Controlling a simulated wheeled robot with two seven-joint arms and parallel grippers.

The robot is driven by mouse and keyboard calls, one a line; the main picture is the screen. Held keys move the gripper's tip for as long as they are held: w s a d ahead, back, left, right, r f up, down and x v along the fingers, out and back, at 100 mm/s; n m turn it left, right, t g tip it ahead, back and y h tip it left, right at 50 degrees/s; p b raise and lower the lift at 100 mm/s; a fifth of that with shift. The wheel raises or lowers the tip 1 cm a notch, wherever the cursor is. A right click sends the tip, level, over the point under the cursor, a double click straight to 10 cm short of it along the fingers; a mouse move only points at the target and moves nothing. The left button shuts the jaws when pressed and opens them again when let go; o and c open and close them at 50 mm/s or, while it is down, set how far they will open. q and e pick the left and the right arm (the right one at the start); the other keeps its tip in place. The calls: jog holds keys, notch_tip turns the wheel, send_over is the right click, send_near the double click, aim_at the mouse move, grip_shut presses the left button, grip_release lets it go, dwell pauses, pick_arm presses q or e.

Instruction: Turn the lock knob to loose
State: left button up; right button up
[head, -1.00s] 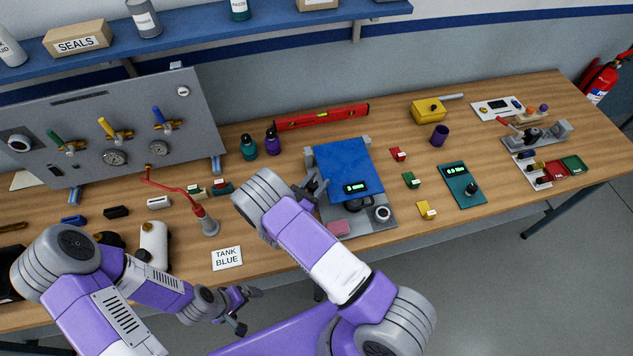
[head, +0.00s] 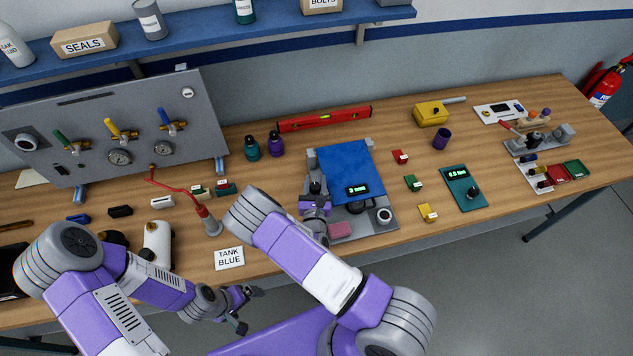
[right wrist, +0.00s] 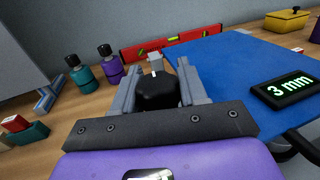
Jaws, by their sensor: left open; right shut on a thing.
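The black lock knob (right wrist: 155,92) stands between the two grey fingers of my right gripper (right wrist: 158,88) in the right wrist view. The fingers are shut on its sides. A small white mark shows on its top edge, pointing away from the wrist. In the head view the knob (head: 315,187) is at the left edge of the fixture with the blue plate (head: 350,165), and my right gripper (head: 315,198) is over it. My left gripper (head: 243,308) is open and empty in front of the table edge.
A display (right wrist: 291,89) on the blue plate reads 3 mm. A pink block (head: 341,230) and a round dial (head: 384,215) sit at the fixture's front. Teal (head: 252,148) and purple (head: 276,143) bottles and a red level (head: 325,118) stand behind.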

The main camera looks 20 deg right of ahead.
jog(key=shift+a+n+t+y, duration=0.1)
jog(key=shift+n+t+y, duration=0.25)
jog(key=shift+y, duration=0.25)
jog(key=o, duration=1)
jog(key=shift+c, duration=0.2)
jog(key=b+v, duration=0.1)
jog(key=v, duration=0.6)
jog(key=shift+s, duration=0.3)
jog(key=shift+a, duration=0.1)
